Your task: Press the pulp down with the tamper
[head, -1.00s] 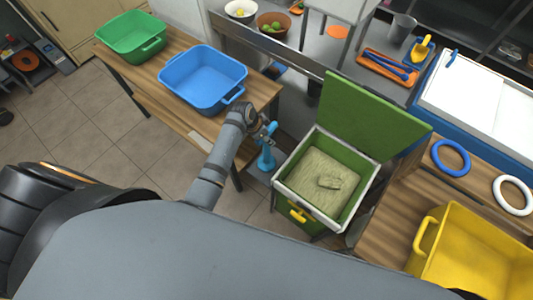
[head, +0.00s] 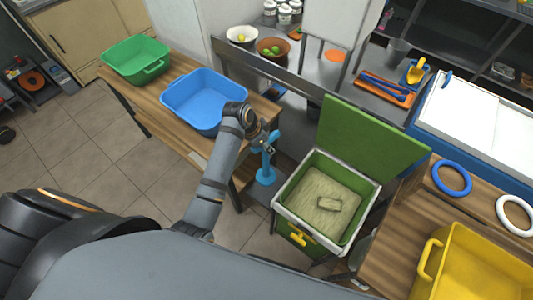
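The blue tamper (head: 265,166) is upright, with its round foot down, just left of the green bin (head: 284,225). My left gripper (head: 265,141) is at the top of the tamper and appears shut on its handle; the fingers are small and partly hidden. The bin's green lid (head: 365,140) stands open at the back. Pale pulp (head: 312,188) fills the bin below its rim, with a raised lump (head: 328,203) on top. The tamper is outside the bin, apart from the pulp. My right gripper is not in view.
A wooden table at left holds a blue tub (head: 205,100) and a green tub (head: 135,60). Right of the bin, a wooden counter holds a yellow crate (head: 432,268), a blue ring (head: 452,179) and a white ring (head: 515,215).

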